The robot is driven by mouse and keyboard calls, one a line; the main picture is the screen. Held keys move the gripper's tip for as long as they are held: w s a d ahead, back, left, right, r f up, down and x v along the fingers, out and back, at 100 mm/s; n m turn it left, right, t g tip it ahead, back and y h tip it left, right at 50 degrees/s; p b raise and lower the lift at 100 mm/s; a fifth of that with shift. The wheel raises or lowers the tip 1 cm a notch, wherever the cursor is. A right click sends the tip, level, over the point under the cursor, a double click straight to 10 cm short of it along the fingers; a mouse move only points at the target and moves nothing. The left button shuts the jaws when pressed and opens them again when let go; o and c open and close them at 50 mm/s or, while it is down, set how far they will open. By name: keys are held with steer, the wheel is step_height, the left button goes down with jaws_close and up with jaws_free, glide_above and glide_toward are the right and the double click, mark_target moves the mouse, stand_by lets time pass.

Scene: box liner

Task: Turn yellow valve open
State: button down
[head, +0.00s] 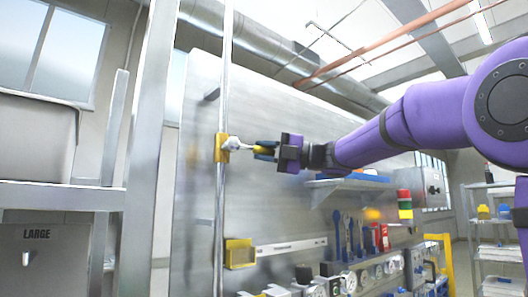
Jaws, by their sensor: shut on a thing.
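The yellow valve (220,147) sits on a thin vertical pipe in the head view, left of centre. A pale grey fitting (234,144) sticks out from it to the right, toward my gripper. My gripper (264,151) reaches in from the right, with its dark fingers shut on the valve's yellow handle. The fingers and the small size hide most of the handle, so its exact angle is hard to tell.
A second yellow block (239,253) sits lower by the same pipe. A large metal panel (205,120) stands behind, with a shelf (345,183), tools and gauges on the right. A metal rack with a grey bin (35,135) stands at left.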

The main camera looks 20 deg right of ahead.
steer(key=shift+f, duration=0.1)
steer(key=s+a+f+m+t+h, duration=0.1)
steer(key=a+f+m+t+h, duration=0.2)
steer(key=m+t, duration=0.5)
steer(key=s+a+f+m+t+h, duration=0.1)
steer(key=a+f+m+t+h, duration=0.2)
steer(key=m+t, duration=0.5)
steer(key=shift+a+f+m+t+h, duration=0.3)
steer(key=shift+f+m+h, duration=0.75)
steer(key=shift+m, duration=2.75)
steer(key=shift+s+f, duration=0.1)
steer(key=shift+f, duration=0.25)
steer(key=c, duration=1)
jaws_free()
steer(key=v, duration=1)
steer(key=shift+s+d+f, duration=0.1)
steer(key=shift+s+f, duration=0.05)
steer(key=shift+f, duration=0.2)
